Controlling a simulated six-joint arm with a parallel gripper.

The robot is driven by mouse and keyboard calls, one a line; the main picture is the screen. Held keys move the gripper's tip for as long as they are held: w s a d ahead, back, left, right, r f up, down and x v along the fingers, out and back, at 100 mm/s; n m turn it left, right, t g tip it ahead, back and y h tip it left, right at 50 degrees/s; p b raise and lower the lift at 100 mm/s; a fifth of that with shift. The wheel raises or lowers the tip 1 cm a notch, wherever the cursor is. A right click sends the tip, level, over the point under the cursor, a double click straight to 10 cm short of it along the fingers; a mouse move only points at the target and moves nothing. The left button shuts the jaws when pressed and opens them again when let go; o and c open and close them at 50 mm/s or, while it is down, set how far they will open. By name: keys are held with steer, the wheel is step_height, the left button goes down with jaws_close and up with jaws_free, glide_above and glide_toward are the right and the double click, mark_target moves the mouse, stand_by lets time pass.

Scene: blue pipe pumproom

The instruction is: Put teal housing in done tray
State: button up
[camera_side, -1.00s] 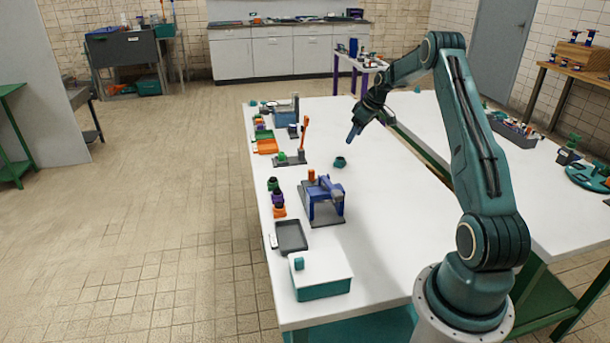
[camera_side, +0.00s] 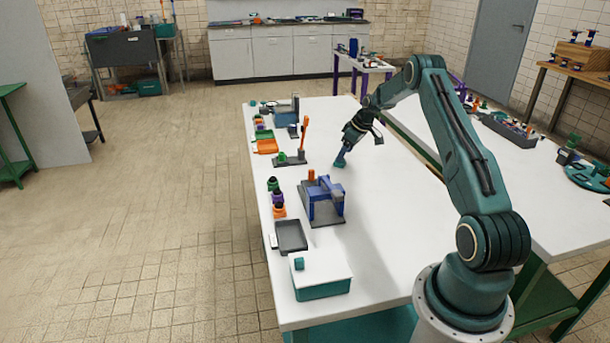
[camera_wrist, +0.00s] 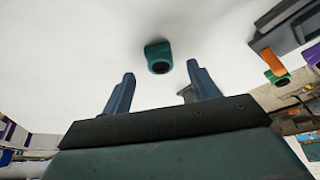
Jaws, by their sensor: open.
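The teal housing (camera_side: 339,164) sits on the white table, just below my gripper (camera_side: 342,157) in the side view. In the wrist view the teal housing (camera_wrist: 158,56), with a dark round hole, lies just beyond and between the fingertips of my gripper (camera_wrist: 165,76). The blue fingers are apart with nothing between them. A shallow dark grey tray (camera_side: 291,236) lies empty near the table's left edge in the side view, with a small pale tag beside it. I cannot read any label, so I cannot tell for certain that it is the done tray.
A blue press-like fixture (camera_side: 327,198) stands between the housing and the grey tray. Green, purple and orange parts (camera_side: 277,197) line the left edge. A stand with an orange upright handle (camera_side: 304,135) is left of the gripper. A white-topped teal box (camera_side: 321,276) sits in front. The table's right side is clear.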

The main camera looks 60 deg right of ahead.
steer(key=shift+x, duration=1.9)
steer(key=c, duration=1.3)
steer(key=shift+o, duration=0.2)
step_height(320, 180, up, 20)
